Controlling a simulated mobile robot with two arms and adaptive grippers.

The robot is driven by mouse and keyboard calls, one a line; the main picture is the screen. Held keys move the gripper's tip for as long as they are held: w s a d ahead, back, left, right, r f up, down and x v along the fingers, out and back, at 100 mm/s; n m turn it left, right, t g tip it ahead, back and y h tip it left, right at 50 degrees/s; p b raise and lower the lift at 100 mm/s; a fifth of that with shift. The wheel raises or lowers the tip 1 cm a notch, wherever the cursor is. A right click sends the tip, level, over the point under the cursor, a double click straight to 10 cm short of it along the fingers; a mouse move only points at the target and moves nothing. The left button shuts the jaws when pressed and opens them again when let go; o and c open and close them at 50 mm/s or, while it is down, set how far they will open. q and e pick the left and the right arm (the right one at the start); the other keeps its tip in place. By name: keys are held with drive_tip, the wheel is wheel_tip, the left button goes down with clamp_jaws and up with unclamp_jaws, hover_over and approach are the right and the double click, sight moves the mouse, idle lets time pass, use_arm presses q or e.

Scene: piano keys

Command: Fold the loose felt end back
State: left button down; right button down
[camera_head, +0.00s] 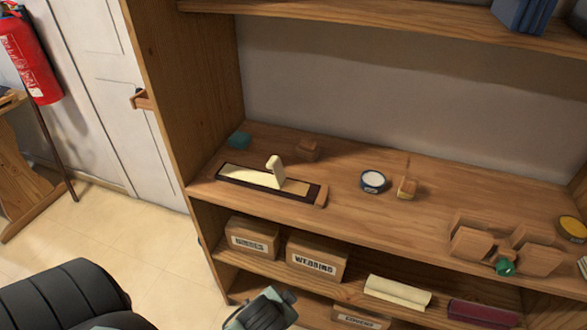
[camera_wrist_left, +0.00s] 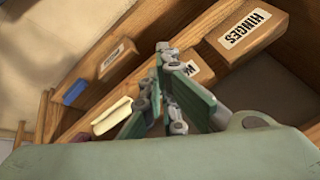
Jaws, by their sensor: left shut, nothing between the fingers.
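A cream felt strip (camera_head: 245,176) lies on a long dark-edged wooden piece (camera_head: 300,189) on the left part of the main shelf. Its loose end (camera_head: 274,164) stands up and curls above the strip near the middle. My left gripper (camera_wrist_left: 166,52) is shut and empty in the left wrist view, in front of the labelled boxes. In the head view a grey-green part of a gripper, which I take as my left one, shows at the bottom edge, below and apart from the felt. The felt does not show clearly in the wrist view. My right gripper is out of view.
Labelled boxes (camera_head: 317,259) and a cream roll (camera_head: 398,291) lie below. A wooden side panel (camera_head: 185,75) bounds the left.

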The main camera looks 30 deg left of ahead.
sight(276, 172)
use_arm(q)
drive_tip(key=w+a+r+m+t+y, duration=0.1)
drive_tip(key=w+r+m+t+y, duration=0.15)
drive_tip(key=w+r, duration=0.4)
drive_tip(key=w+a+r+m+t+y, duration=0.15)
drive_tip(key=w+r+t, duration=0.25)
drive_tip(key=r, duration=0.6)
drive_tip(key=w+a+r+m+t+y, duration=0.1)
drive_tip(key=w+r+m+t+y, duration=0.1)
drive_tip(key=w+r+t, duration=0.5)
drive_tip(key=w+a+g+p, duration=0.1)
drive_tip(key=w, duration=0.1)
drive_tip(key=w+a+r+g, duration=0.1)
drive_tip(key=w+a, duration=0.1)
drive_tip(key=w+a+g+p, duration=0.1)
drive_tip(key=w, duration=0.2)
drive_tip(key=shift+a+r+p, duration=0.2)
drive_tip(key=shift+a+p, duration=0.15)
drive_tip(key=a, duration=0.1)
drive_tip(key=a+f+p, duration=0.1)
drive_tip(key=a, duration=0.1)
drive_tip(key=shift+s, duration=0.2)
drive_tip(key=shift+s+a+f, duration=0.1)
drive_tip(key=shift+s+a, duration=0.1)
drive_tip(key=shift+a, duration=0.3)
drive_tip(key=shift+w+f, duration=0.1)
